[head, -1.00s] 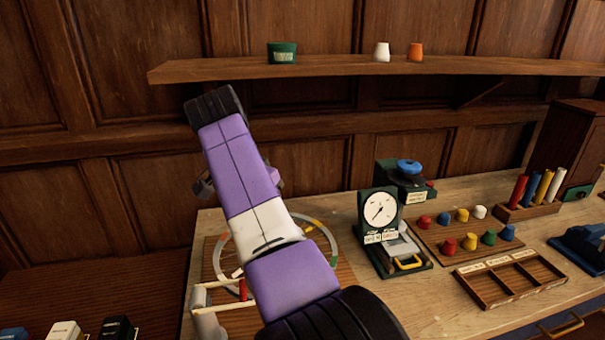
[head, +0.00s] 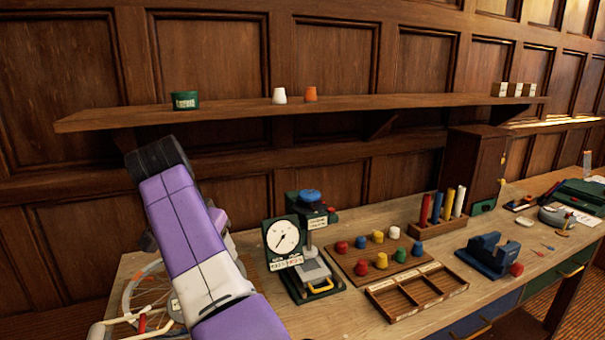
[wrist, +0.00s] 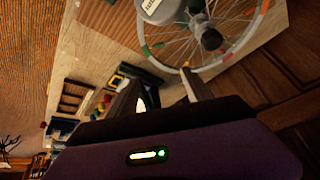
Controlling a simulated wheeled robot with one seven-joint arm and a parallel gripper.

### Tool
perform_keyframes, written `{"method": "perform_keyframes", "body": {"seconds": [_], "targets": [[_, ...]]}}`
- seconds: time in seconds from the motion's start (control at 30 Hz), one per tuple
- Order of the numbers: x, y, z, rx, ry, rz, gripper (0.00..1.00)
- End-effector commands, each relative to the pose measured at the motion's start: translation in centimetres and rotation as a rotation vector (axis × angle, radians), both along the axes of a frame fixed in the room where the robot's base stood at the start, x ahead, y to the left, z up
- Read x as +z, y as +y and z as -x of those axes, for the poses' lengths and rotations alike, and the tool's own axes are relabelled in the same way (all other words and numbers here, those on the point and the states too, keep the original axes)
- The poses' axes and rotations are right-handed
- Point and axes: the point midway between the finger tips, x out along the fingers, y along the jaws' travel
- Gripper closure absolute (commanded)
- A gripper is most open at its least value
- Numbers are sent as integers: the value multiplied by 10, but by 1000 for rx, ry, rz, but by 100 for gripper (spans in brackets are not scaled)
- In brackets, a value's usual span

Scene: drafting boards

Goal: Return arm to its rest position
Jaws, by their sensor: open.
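My purple and white arm rises across the left of the head view, and its gripper is hidden behind the arm there. In the wrist view my gripper (wrist: 165,92) shows two dark fingers spread apart with nothing held between them. Beyond the fingers, the spoked wheel (wrist: 205,40) lies over the bench. The wheel (head: 140,290) also shows in the head view, partly covered by my arm.
On the bench stand a dial gauge (head: 284,240), a peg board (head: 350,268) and an empty divided tray (head: 425,305).

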Motion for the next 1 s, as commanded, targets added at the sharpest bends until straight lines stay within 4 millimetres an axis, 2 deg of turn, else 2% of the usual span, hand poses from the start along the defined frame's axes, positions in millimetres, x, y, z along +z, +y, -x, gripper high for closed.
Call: {"method": "perform_keyframes", "body": {"seconds": [0.27, 0.47, 0.57, 0.73, 0.87, 1.0], "targets": [[45, 33, -30, 154, -202, -87, 41], [47, 52, -47, 281, -373, -141, 41], [38, 54, -52, 334, -454, -161, 41], [7, 44, -53, 416, -599, -181, 41], [-24, 24, -44, 464, -709, -189, 41], [-55, -5, -26, 492, -812, -185, 41]]}}
